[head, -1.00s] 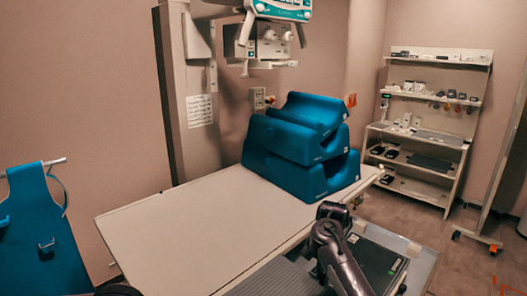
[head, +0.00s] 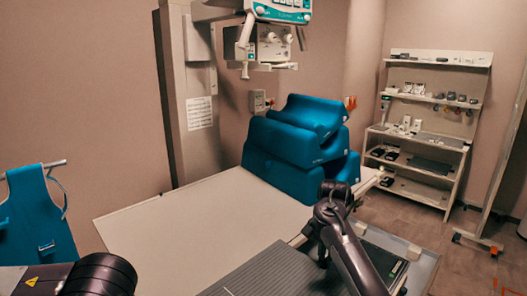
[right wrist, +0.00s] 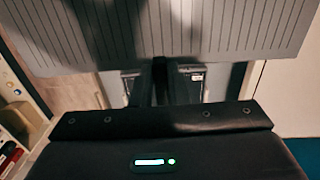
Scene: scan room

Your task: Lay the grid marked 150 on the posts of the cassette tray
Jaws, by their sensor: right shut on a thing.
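A grey, finely lined grid plate (head: 262,274) is in the lower middle of the head view, over the table's near edge. No number can be read on it. My right gripper (head: 320,254) is shut on its right edge, partly hidden by my wrist. In the right wrist view the lined grid (right wrist: 200,28) spans the top, with the gripper fingers (right wrist: 160,75) at its edge. A grey tray (head: 424,268) with a dark, green-labelled panel lies to the right of the grid, partly behind my arm. My left gripper is out of view.
The pale table (head: 190,220) is clear on its left; stacked blue cushions (head: 300,150) stand at its far end. A shelf rack (head: 425,125) is at the back right. A blue apron (head: 35,220) hangs at left. The x-ray head (head: 270,45) hangs above.

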